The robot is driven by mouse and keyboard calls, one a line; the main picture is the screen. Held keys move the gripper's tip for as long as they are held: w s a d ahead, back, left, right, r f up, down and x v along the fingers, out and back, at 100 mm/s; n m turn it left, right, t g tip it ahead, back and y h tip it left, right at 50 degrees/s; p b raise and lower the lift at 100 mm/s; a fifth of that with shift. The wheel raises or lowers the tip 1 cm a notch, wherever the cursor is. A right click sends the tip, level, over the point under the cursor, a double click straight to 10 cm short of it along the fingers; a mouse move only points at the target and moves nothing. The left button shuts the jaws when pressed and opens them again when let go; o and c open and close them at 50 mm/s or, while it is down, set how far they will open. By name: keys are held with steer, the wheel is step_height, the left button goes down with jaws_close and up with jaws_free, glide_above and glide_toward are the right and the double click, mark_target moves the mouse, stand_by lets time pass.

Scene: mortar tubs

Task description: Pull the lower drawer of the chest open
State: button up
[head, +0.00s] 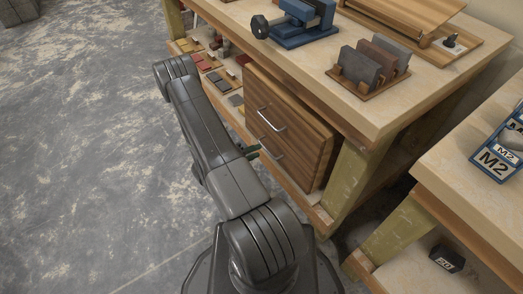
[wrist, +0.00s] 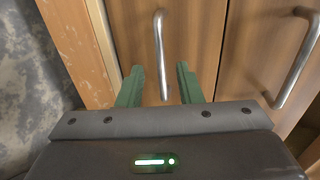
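The wooden chest (head: 290,135) sits on the shelf under the workbench. It has two drawers, each with a metal bar handle. The lower drawer's handle (head: 271,148) is partly beside my gripper (head: 254,150), which is mostly hidden behind my arm. In the wrist view the picture is turned, and the lower handle (wrist: 159,45) runs between the two green fingers of my gripper (wrist: 159,68). The fingers are open, with a gap on each side of the bar. The upper drawer's handle (wrist: 297,62) is to the right there. Both drawers look closed.
The workbench (head: 395,115) has a leg (head: 350,170) right of the chest. A blue vise (head: 300,22) and a rack of slabs (head: 370,68) stand on top. Coloured blocks (head: 205,65) lie on the shelf left of the chest. The floor (head: 90,140) to the left is clear.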

steer(key=shift+x, duration=1.9)
jaws_close()
